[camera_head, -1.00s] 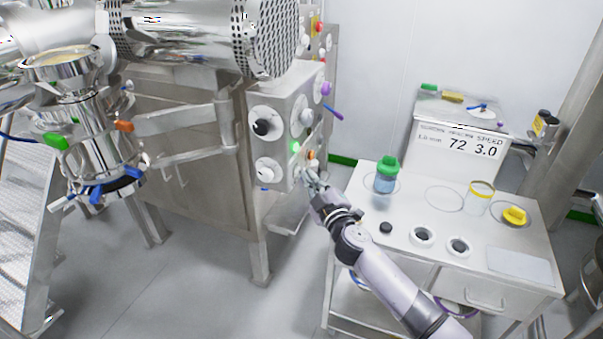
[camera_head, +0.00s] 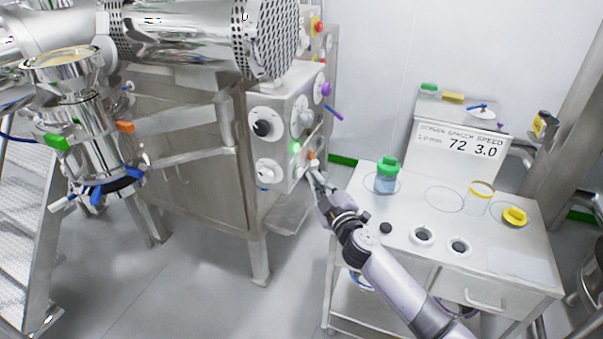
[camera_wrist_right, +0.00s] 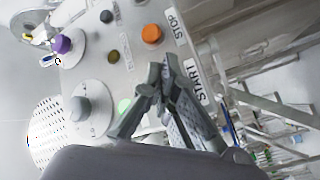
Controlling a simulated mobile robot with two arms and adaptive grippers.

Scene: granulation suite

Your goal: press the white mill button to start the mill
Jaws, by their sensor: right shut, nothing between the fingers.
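The mill control panel (camera_head: 282,163) is on the side of the steel machine in the head view. It carries an orange button (camera_head: 311,155), labelled STOP in the right wrist view (camera_wrist_right: 151,33), and a green light (camera_head: 295,147). A START label (camera_wrist_right: 196,78) is beside my right fingertips in the wrist view. My right gripper (camera_head: 314,172) is shut and empty, with its tips close to the panel just below the orange button. The fingers (camera_wrist_right: 161,76) cover the place beside START, so the white button is hidden there. I cannot tell whether they touch it. My left gripper is not in view.
A purple knob (camera_head: 325,89) and black knob (camera_head: 262,128) stick out of the panel.

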